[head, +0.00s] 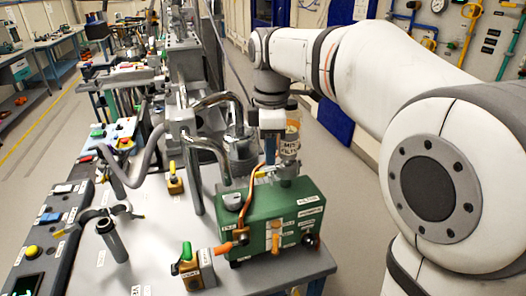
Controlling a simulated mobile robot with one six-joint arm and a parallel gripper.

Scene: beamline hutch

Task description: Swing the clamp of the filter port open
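A green pump box (272,222) with white labels stands on the bench. A clear mist filter cylinder (290,142) with a printed label stands upright above its back part. My gripper (269,148) points down just left of the filter cylinder, above the pump; its fingers are small and dark here, and I cannot tell their opening or whether they touch anything. A metal fitting (285,172) shows under the filter; the clamp of the filter port cannot be made out clearly there, being small and partly behind my gripper and an orange-brown hose (256,183).
Chrome bent pipes (210,100) and a grey flanged fitting (242,152) stand close to my gripper's left. A grey post with a forked holder (110,238) stands farther left. Floor right of the bench is clear.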

